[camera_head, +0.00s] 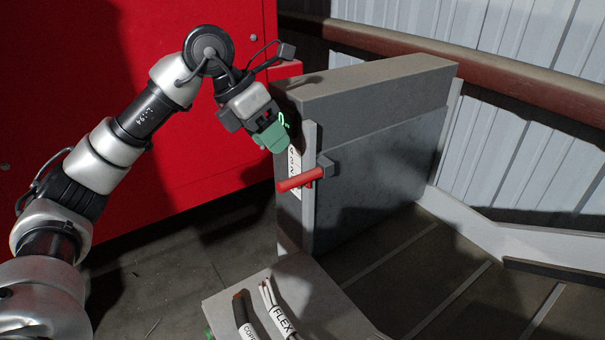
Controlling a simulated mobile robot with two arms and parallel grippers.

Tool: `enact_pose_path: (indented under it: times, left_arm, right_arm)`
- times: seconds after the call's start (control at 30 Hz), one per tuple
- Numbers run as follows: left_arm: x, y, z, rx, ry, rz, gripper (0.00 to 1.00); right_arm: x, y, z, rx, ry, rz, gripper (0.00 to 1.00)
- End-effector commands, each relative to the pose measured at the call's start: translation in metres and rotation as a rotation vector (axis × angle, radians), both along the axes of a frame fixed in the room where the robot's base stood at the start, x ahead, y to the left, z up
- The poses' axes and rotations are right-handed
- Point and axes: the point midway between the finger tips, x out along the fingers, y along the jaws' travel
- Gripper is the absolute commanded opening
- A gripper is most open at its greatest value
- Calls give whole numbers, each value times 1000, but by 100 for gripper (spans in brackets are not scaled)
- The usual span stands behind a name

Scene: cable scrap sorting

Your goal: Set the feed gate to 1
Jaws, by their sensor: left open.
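The feed gate (385,160) is a thick grey upright panel at the centre right. A red handle (300,180) sticks out to the left from a dark block on its near edge. A white label strip (294,160) with dark marks runs up the post behind the handle; the marks are too small to read, and the handle crosses its lower part. My left gripper (279,133), with green fingertips, is open just above the handle and close to the label's upper end. It is apart from the handle. My right gripper is not in view.
A grey ledge (335,315) in front holds cable samples (270,310) with white tags, one reading FLEX. A slatted conveyor bed (430,265) lies to the right. A red cabinet (110,60) stands behind my left arm. A brown rail (480,70) runs along the corrugated wall.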

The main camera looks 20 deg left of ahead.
Motion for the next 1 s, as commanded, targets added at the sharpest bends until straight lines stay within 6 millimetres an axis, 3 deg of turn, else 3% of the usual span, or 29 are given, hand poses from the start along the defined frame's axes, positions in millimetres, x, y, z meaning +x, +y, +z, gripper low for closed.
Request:
enact_pose_path:
  times: [0.17, 0.7, 1.0]
  left_arm:
    - [-1, 15, 0, 66, 14, 35, 48]
    - [20, -18, -80, 62, 16, 31, 48]
    - [23, -22, -93, 63, 12, 31, 48]
  right_arm:
    - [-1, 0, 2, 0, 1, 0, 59]
    - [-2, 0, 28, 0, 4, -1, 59]
    - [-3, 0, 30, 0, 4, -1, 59]
